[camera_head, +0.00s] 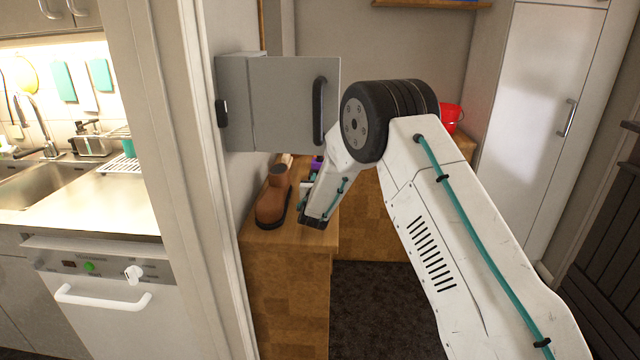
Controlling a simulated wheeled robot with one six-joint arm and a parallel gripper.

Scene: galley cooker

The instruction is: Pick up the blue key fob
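I cannot make out a blue key fob in this view. My white arm reaches from the lower right over a wooden cabinet (285,290), and its forearm hangs down over the cabinet top. The fingers of my gripper cannot be made out; the forearm hides part of the cabinet top. A brown boot (273,198) stands on the cabinet top, just left of the forearm. A small purple thing (316,163) shows behind the forearm, with small pale shapes near it that are too small to name.
A grey wall box (285,102) with a dark handle hangs above the boot. A red bucket (451,116) stands behind my elbow. A tall white cupboard (535,120) is at the right. Dark floor (375,310) lies clear. A kitchen sink (45,186) is at the left.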

